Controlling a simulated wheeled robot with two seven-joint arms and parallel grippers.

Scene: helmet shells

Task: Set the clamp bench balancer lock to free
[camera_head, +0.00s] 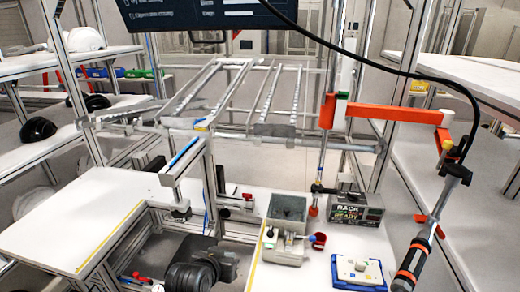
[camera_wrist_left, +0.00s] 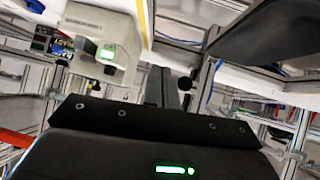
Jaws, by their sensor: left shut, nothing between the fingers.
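The balancer's orange arm (camera_head: 390,114) reaches right from a post at the back of the bench. A green and white block (camera_head: 334,110) sits at its left end and a yellow knob (camera_head: 447,145) near its right end. I cannot tell which part is the lock, or its setting. A black and orange tool (camera_head: 412,262) hangs at the right. A grey clamp box (camera_head: 287,210) stands on the bench. My left gripper (camera_head: 228,266) is low, left of the bench's front part, apart from the balancer. It is shut and empty. My right gripper is not in view.
A display box (camera_head: 355,212) stands behind a red ring (camera_head: 318,241). A blue-edged tray (camera_head: 358,272) lies at the bench front. A white table (camera_head: 60,228) with a yellow edge line is at the left. Metal frames and rails surround the bench.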

